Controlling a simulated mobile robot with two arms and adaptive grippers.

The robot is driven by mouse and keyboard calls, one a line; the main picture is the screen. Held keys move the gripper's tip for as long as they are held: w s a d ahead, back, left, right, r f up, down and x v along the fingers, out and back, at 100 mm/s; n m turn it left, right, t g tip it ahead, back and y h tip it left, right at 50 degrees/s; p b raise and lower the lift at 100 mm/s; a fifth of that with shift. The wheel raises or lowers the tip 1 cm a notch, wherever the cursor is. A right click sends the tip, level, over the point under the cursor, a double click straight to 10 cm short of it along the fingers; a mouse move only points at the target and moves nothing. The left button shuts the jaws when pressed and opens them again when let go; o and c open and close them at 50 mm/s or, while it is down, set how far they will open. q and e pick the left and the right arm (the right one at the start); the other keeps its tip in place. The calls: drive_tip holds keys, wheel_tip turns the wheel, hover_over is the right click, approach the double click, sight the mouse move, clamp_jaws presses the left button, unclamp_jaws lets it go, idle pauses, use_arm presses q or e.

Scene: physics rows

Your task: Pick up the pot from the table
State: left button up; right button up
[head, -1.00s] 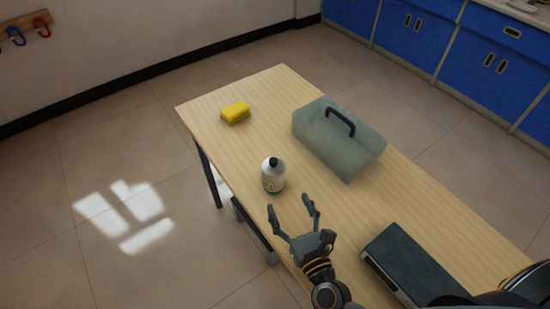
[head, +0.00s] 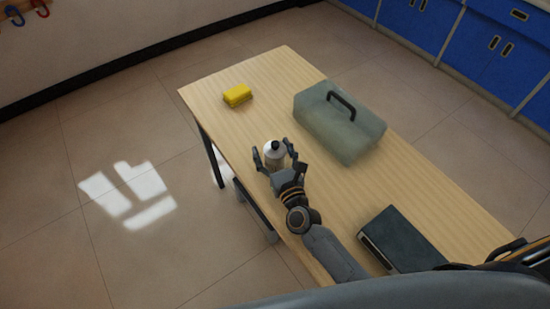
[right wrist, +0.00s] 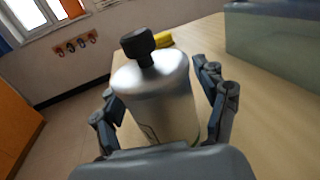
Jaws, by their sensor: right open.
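A small silvery-white pot (head: 274,152) with a black knob on top stands upright on the wooden table (head: 235,135) near its left edge. In the right wrist view the pot (right wrist: 158,98) fills the middle, between the fingers. My right gripper (head: 273,155) is open, with one finger on each side of the pot; a gap shows between the pot and the fingers in the right wrist view (right wrist: 165,105). The lower part of the pot is hidden by the gripper. My left gripper is not in view.
A grey-green box with a black handle (head: 338,125) stands right of the pot. A yellow sponge-like block (head: 237,96) lies at the far end. A dark flat box (head: 403,243) lies at the near right. The table between them is clear.

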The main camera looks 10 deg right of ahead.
drive_tip(key=shift+w, duration=0.55)
drive_tip(key=c, duration=1.5)
clamp_jaws()
